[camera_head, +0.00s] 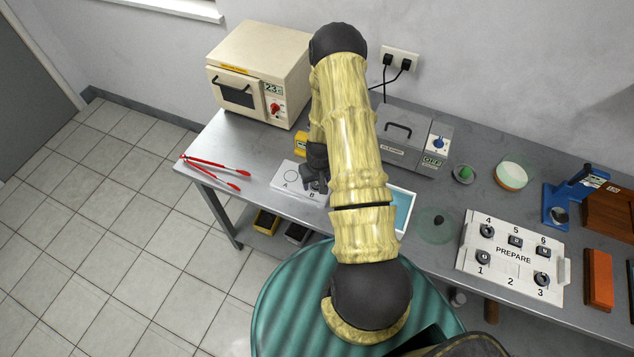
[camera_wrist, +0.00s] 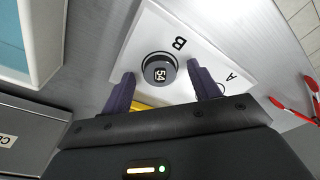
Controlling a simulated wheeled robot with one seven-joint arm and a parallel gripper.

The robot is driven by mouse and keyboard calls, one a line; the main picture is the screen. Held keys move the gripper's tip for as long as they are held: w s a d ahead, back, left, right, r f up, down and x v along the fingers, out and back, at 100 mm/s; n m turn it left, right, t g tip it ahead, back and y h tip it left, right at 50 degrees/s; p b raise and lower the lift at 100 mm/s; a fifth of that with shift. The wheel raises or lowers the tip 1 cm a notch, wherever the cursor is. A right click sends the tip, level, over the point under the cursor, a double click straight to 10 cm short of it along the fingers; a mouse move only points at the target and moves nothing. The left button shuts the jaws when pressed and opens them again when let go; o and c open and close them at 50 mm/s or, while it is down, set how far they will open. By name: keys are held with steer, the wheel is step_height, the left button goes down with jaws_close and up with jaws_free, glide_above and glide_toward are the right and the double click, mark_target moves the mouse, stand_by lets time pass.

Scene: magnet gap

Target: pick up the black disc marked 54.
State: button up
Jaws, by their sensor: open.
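The black disc marked 54 (camera_wrist: 159,69) lies inside the circle labelled B on a white board (camera_wrist: 214,62) in the wrist view. In the head view the same board (camera_head: 285,184) lies on the grey bench, and the disc is mostly hidden by my gripper. My gripper (camera_wrist: 160,85) is open, with one dark finger on each side of the disc and a gap to each. I cannot tell how high the fingertips are above the board. Circle A (camera_head: 291,175) holds nothing.
Red tongs (camera_head: 215,168) lie left of the board. A cream oven (camera_head: 260,75) and a grey lidded device (camera_head: 413,140) stand behind. A blue-lined tray (camera_head: 402,208) is to the right. A PREPARE board (camera_head: 513,270) holds several dark pieces.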

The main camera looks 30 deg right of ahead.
mark_target(317, 183)
stand_by(0.4)
steer(key=c, duration=1.1)
steer(key=shift+r, duration=0.1)
step_height(317, 183, up, 18)
steer(key=b, duration=0.5)
